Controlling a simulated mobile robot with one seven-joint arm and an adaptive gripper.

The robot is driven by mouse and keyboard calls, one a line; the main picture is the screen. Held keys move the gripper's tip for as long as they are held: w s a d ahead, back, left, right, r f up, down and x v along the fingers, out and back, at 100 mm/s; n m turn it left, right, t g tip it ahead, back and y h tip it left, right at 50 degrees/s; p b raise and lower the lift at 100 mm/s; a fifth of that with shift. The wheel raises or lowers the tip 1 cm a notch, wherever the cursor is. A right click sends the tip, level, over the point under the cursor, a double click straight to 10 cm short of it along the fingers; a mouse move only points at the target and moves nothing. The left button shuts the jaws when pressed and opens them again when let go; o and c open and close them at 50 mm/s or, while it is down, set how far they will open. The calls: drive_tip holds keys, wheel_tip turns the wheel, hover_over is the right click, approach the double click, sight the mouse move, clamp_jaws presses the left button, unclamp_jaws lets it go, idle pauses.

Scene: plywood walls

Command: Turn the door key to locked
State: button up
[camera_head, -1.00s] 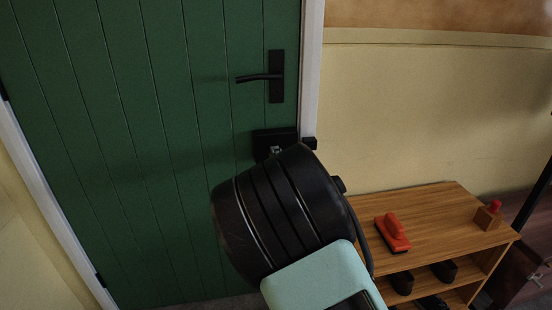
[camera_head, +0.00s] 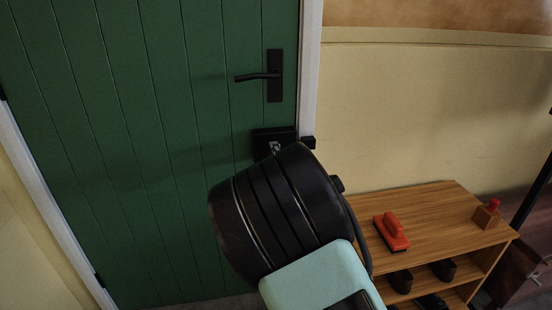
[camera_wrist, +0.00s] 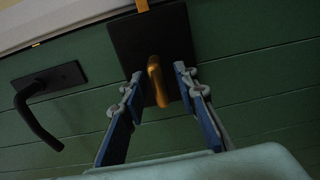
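The green door (camera_head: 150,130) fills the left of the head view and appears closed in its white frame. A black lock box (camera_head: 270,140) sits below the black door handle (camera_head: 274,76). In the wrist view the lock plate (camera_wrist: 122,42) carries a brass key (camera_wrist: 157,80), seen nearly edge-on. My gripper (camera_wrist: 156,75) is open, with one finger on each side of the key. A gap shows between each finger and the key. In the head view my arm hides the key and most of the fingers. The handle also shows in the wrist view (camera_wrist: 38,112).
A wooden shoe bench (camera_head: 430,215) stands right of the door, with a red brush (camera_head: 391,232) and a small red-topped wooden block (camera_head: 487,214) on it. Dark shoes (camera_head: 443,269) are on its shelf. A yellowish wall is behind.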

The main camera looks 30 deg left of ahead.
drive_tip(key=v, duration=1.2)
